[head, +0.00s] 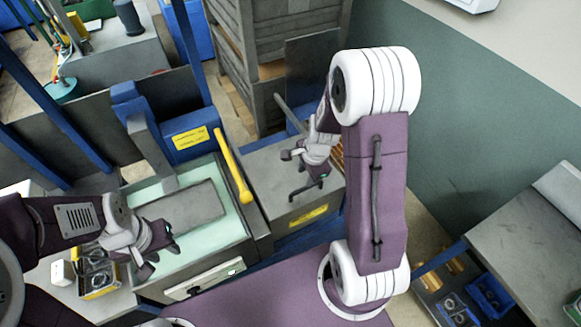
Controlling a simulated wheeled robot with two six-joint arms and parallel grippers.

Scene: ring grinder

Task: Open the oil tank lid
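A grey box with a yellow label, which looks like the oil tank (262,190), stands in the middle of the head view, right of the machine. Its grey top looks flat, and I cannot make out a separate lid edge. My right gripper (302,176) is over the right part of this top with its fingers apart and nothing between them. I cannot tell whether a finger touches the top. My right arm hides the right end of the box. My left gripper (164,260) is at the lower left, open and empty, by the machine's front left edge.
The grinder's pale green bed (228,232) carries a grey plate (190,208). A yellow bar (232,165) stands between bed and box. Grey crates (262,60) are stacked behind. A small yellow container (100,280) is at lower left, a grey table (520,240) at right.

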